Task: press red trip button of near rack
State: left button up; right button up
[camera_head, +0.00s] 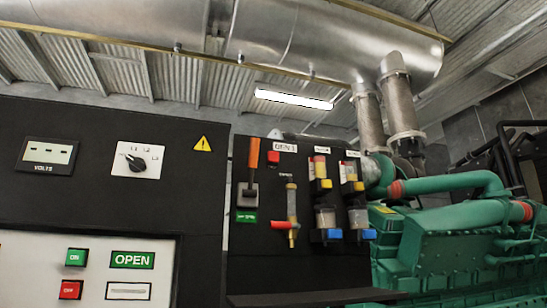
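A black rack panel (262,262) stands in the middle of the head view. A small red button (274,158) sits near its top, just below a white label (284,147) and right of an upright orange-handled lever (253,160). I take this as the trip button, but no readable trip label shows beside it. I cannot tell whether it is pressed. No other rack with such a button is clearly seen. Neither of my grippers is in view.
A black cabinet (100,200) at left carries a voltmeter (48,155), a knob (137,161), a green ON button (76,257) and a red OFF button (71,290). A red-handled valve (287,225) and filters are on the rack. A green engine (460,250) stands at right.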

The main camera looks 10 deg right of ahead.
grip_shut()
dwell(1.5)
